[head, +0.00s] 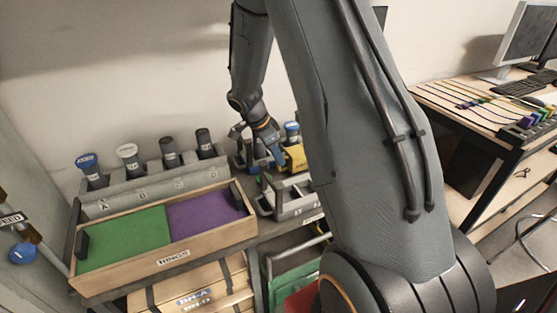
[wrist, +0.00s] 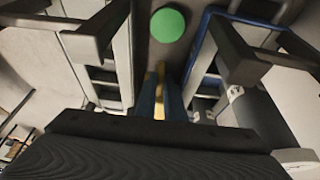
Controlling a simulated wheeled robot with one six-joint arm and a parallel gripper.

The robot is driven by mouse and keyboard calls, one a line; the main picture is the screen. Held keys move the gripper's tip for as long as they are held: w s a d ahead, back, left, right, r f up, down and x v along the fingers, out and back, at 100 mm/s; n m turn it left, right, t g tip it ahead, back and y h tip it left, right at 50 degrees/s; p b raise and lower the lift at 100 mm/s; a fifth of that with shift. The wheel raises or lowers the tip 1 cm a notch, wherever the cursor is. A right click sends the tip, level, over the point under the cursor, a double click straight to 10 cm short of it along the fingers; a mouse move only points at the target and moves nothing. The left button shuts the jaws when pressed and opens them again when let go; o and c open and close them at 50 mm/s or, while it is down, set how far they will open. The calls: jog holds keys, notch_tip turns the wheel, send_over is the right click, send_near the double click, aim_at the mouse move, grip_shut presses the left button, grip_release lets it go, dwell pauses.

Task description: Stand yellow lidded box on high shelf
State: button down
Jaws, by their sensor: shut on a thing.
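The yellow lidded box (head: 295,157) shows in the head view at the end of my gripper (head: 277,153), partly hidden by the gripper and my arm. In the wrist view my gripper (wrist: 160,100) has its two blue fingers close together with a narrow yellow strip (wrist: 160,85) between them. It is shut on the yellow box. The box is above or beside a grey metal frame (head: 292,202); I cannot tell whether it touches. Its lid cannot be made out. I cannot tell which surface is the high shelf.
A wooden tray (head: 165,254) with green and purple sections stands at front left, before a grey rack (head: 150,187) of capped cylinders. In the wrist view, frames stand left (wrist: 110,60) and right (wrist: 205,65) of the fingers, with a green disc (wrist: 167,25) beyond. My arm blocks the middle.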

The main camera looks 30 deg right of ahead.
jog(key=shift+f, duration=0.95)
jog(key=shift+f, duration=0.15)
jog(key=c, duration=1.8)
grip_release()
jog(key=shift+c, duration=0.2)
